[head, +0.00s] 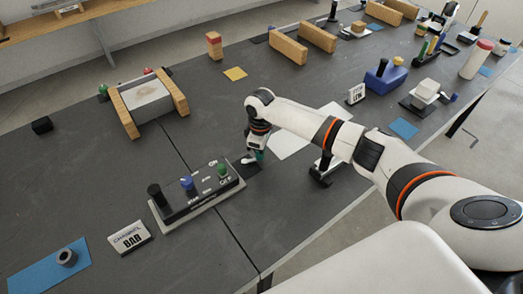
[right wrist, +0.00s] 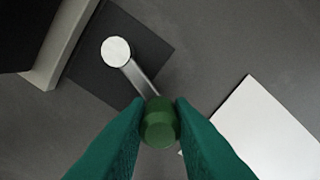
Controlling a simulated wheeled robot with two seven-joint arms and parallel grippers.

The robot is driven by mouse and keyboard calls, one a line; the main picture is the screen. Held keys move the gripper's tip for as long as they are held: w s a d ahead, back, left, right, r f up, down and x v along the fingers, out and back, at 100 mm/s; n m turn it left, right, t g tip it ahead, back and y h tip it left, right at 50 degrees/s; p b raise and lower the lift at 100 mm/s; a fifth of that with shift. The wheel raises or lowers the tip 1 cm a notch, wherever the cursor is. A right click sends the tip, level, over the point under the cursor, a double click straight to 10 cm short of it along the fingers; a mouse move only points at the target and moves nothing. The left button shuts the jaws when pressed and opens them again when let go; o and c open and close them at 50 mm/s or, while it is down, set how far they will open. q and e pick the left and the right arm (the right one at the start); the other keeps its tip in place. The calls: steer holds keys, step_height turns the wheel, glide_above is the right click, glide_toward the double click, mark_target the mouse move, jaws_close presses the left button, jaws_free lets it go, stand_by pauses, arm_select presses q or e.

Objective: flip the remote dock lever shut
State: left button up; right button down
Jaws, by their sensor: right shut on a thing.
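In the right wrist view a lever has a round white pivot (right wrist: 116,50), a grey metal bar (right wrist: 139,80) and a green cylindrical knob (right wrist: 160,122). The pivot sits over a black square pad (right wrist: 95,75). My right gripper (right wrist: 160,110) has its green fingers shut on the knob, one on each side. In the head view my right gripper (head: 257,155) is low over the table by the black pad (head: 248,172), at the right end of the control panel; it hides most of the lever. My left gripper is not in view.
The control panel (head: 205,212) with black, blue and green knobs stands just left of the gripper. A white sheet (head: 290,142) lies to the right. A sign (head: 130,237) and blue mat (head: 45,275) are nearer left. Wooden blocks (head: 318,37) stand farther back. The left-middle tabletop is mostly clear.

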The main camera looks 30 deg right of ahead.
steer(key=shift+w+n, duration=0.45)
steer(key=shift+n, duration=0.35)
steer(key=c, duration=1.3)
jaws_free()
steer(key=shift+o, duration=0.2)
step_height(320, 180, up, 12)
steer(key=shift+b, duration=0.45)
